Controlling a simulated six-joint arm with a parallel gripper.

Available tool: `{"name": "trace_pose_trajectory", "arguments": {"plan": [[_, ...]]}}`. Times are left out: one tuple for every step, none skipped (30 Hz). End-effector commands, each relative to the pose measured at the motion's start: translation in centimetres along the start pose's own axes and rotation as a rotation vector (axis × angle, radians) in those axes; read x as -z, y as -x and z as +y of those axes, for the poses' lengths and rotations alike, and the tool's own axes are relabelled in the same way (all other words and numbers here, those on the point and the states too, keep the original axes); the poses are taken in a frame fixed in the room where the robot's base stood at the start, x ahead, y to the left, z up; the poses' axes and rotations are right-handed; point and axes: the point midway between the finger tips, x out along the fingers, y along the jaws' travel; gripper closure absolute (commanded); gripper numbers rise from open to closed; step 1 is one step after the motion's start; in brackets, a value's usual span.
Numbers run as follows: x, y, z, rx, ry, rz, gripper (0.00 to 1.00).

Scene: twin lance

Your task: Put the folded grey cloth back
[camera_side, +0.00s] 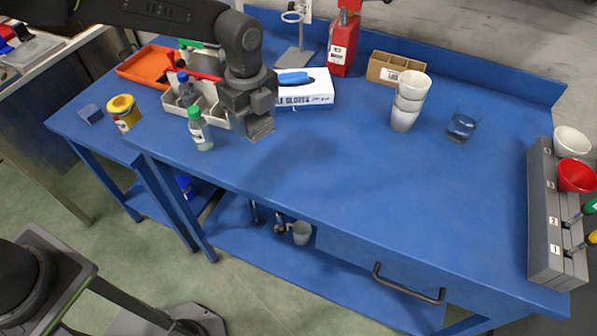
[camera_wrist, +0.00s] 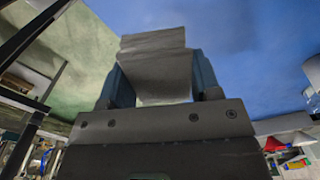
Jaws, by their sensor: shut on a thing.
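The folded grey cloth (camera_wrist: 155,62) is between the two fingers of my gripper (camera_wrist: 155,75) in the wrist view. My gripper is shut on it. In the side view my gripper (camera_side: 254,122) points down at the left part of the blue bench (camera_side: 330,180), close to its front edge, and the grey cloth (camera_side: 260,130) shows at its fingertips. I cannot tell whether the cloth touches the bench.
A bottle with a green cap (camera_side: 199,130) stands just left of my gripper, by a pale divided tray (camera_side: 212,108). A glove box (camera_side: 305,90) lies behind. The bench's middle is clear.

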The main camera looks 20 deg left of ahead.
Motion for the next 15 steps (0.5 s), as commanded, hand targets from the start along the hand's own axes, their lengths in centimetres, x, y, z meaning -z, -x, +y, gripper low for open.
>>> {"name": "trace_pose_trajectory", "arguments": {"plan": [[1.1,-0.8,-0.3,-0.003,-0.007,0.0,0.65],[1.8,-1.1,-0.5,-0.003,-0.007,0.0,0.65],[2.6,-1.7,-0.8,-0.005,-0.007,0.0,0.65],[3.3,-2.1,-1.0,-0.004,-0.006,0.0,0.65],[3.9,-2.5,-1.2,-0.004,-0.006,0.0,0.65],[4.8,-3.0,-1.5,-0.003,-0.006,0.0,0.65],[5.4,-3.5,-1.7,-0.003,-0.005,0.0,0.65],[6.0,-3.8,-1.9,-0.003,-0.006,0.0,0.65],[6.8,-4.3,-2.1,-0.002,-0.004,0.0,0.65],[7.3,-4.6,-2.3,-0.002,-0.004,0.0,0.65],[7.8,-5.0,-2.5,-0.002,-0.004,0.0,0.65],[8.3,-5.3,-2.7,-0.001,-0.002,0.0,0.65],[8.7,-5.5,-2.8,-0.002,-0.002,0.0,0.65],[9.0,-5.7,-2.9,-0.001,-0.002,0.0,0.65],[9.3,-5.9,-3.0,-0.001,-0.001,0.0,0.65]]}}
